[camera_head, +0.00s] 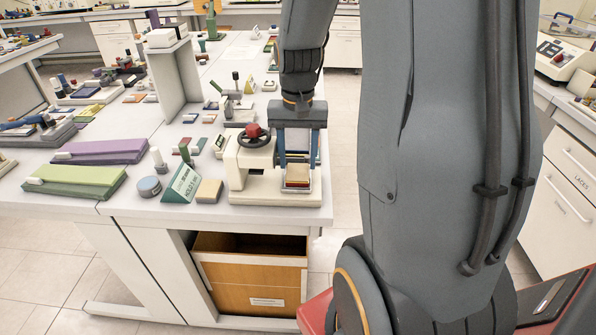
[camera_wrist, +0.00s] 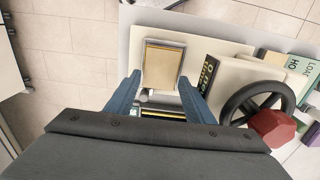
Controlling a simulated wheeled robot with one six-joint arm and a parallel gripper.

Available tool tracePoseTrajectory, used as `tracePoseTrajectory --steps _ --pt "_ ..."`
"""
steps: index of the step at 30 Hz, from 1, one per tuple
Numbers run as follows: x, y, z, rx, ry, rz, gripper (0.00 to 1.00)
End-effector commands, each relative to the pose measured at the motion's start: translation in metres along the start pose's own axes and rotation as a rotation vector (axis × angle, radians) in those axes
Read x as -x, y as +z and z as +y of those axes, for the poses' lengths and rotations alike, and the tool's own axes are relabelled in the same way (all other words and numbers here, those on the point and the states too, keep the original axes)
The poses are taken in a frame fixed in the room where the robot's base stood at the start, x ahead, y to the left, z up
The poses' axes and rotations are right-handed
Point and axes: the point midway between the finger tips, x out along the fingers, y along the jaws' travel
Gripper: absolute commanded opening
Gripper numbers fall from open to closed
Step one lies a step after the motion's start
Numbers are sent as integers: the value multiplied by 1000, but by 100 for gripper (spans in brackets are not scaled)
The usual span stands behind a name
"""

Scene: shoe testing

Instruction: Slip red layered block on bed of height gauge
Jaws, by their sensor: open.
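The height gauge (camera_head: 238,168) is a cream machine with a black handwheel and red knob, at the table's near right corner; its handwheel also shows in the wrist view (camera_wrist: 258,104). A tan-topped layered block (camera_head: 298,173) with reddish layers at its front edge sits in a grey-framed bed (camera_head: 297,189) at the gauge's right end. The wrist view shows the block's tan top (camera_wrist: 163,66) inside the grey frame. My gripper (camera_head: 298,160) is open, its blue fingers pointing down above the bed. In the wrist view its fingertips (camera_wrist: 160,84) flank the block's near edge; contact cannot be told.
A green sign (camera_head: 183,184), a tan block (camera_head: 209,191) and a round grey tin (camera_head: 149,187) stand left of the gauge. Green (camera_head: 75,180) and purple (camera_head: 103,152) wedges lie further left. An open wooden drawer (camera_head: 250,273) is below. Floor lies right of the table.

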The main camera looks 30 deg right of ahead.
Motion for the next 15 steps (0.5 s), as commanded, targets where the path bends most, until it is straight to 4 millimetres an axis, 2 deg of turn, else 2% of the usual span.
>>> tracePoseTrajectory --steps 6,13,15 --pt "-17 0 0 0 0 0 48" --pt "-18 0 0 0 0 1 48" --pt "-18 0 0 0 0 1 37"
